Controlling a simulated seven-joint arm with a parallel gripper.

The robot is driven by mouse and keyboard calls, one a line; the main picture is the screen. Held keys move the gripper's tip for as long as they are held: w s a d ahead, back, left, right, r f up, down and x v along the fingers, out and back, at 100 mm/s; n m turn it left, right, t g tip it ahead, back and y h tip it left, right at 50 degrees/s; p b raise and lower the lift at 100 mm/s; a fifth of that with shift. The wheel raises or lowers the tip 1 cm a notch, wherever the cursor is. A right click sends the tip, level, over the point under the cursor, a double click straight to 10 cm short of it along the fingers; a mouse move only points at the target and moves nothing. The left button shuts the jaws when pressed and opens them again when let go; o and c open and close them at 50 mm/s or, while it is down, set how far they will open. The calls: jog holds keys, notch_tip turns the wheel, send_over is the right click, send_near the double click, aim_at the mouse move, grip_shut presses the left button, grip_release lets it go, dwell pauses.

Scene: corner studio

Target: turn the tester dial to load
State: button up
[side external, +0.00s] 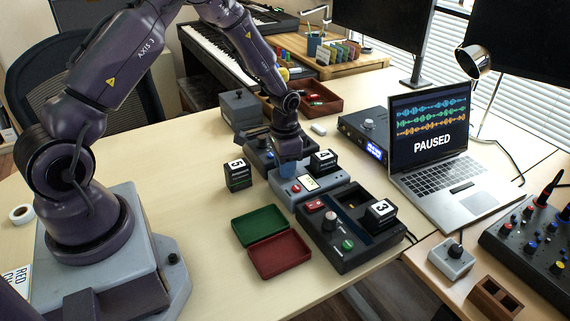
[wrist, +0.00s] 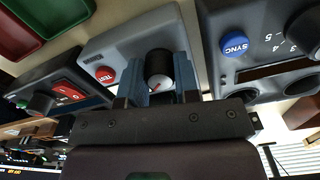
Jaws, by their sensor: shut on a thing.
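The tester (side external: 326,183) is a light grey box on the desk in the side view, with a small meter window and a red button. My gripper (side external: 288,163) points down over its far left end and hides the dial there. In the wrist view the tester (wrist: 118,48) shows its red TEST button (wrist: 106,74) and the black dial (wrist: 158,65). My gripper (wrist: 161,90) is shut on the dial, one blue finger on each side. A red line shows on the dial's pale face. The dial's position labels, including any load mark, cannot be read.
A dark device with a blue SYNC button (wrist: 235,45) is close on one side; a dark box with a red switch (wrist: 68,88) is on the other. Blocks numbered 5 (side external: 238,176), 4 (side external: 323,161) and 3 (side external: 380,213) stand nearby. Green (side external: 259,224) and red (side external: 280,257) trays lie in front.

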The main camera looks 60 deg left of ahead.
dwell(0.3)
jog(key=o, duration=0.9)
jog(key=shift+r, duration=0.15)
notch_tip(320, 180, up, 13)
jog(key=shift+f, duration=0.1)
